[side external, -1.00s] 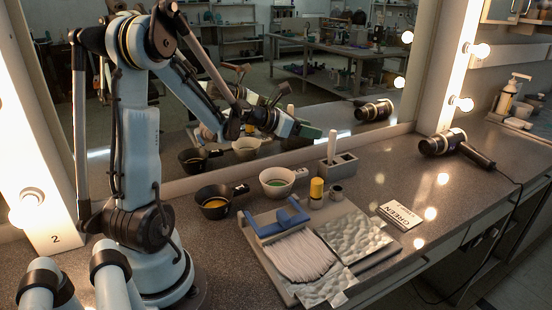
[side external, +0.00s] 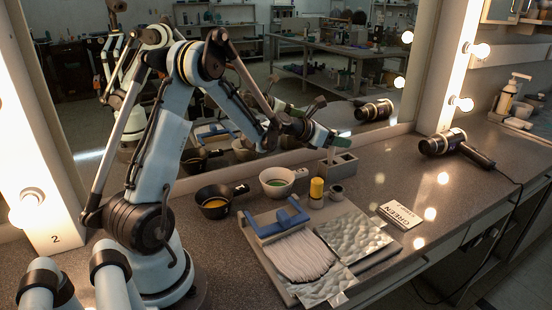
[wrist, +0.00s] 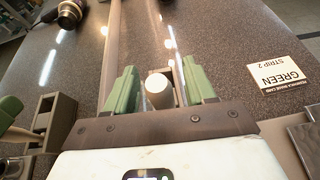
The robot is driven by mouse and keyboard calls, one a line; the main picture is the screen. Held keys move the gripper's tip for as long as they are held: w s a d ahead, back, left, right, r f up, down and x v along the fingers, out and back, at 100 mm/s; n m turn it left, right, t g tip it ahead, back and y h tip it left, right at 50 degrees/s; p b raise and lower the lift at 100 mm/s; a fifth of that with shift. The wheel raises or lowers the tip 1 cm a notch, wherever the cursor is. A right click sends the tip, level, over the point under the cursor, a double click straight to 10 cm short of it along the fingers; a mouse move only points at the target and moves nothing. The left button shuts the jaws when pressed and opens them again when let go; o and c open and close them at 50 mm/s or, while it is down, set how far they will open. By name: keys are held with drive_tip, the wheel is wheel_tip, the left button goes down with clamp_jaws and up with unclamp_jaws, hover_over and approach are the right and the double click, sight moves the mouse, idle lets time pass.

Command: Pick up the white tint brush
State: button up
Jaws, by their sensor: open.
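The white tint brush (side external: 331,157) stands upright in a grey block holder (side external: 345,166) near the mirror; its upper part is partly hidden by my gripper in the side view. My gripper (side external: 328,138) is at the upper end of the brush, with its green fingers apart. In the wrist view, the round white end of the brush (wrist: 158,90) lies between the two green fingers of my gripper (wrist: 160,85). Gaps show on both sides of it, so the fingers do not appear to touch it.
A tray with white strands (side external: 298,256), foil (side external: 352,235) and a GREEN card (side external: 400,215) lie in front. A hairdryer (side external: 440,143) is right.

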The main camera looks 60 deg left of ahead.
drive_tip(key=shift+w+f, duration=0.1)
drive_tip(key=shift+w, duration=0.1)
clamp_jaws()
idle(0.3)
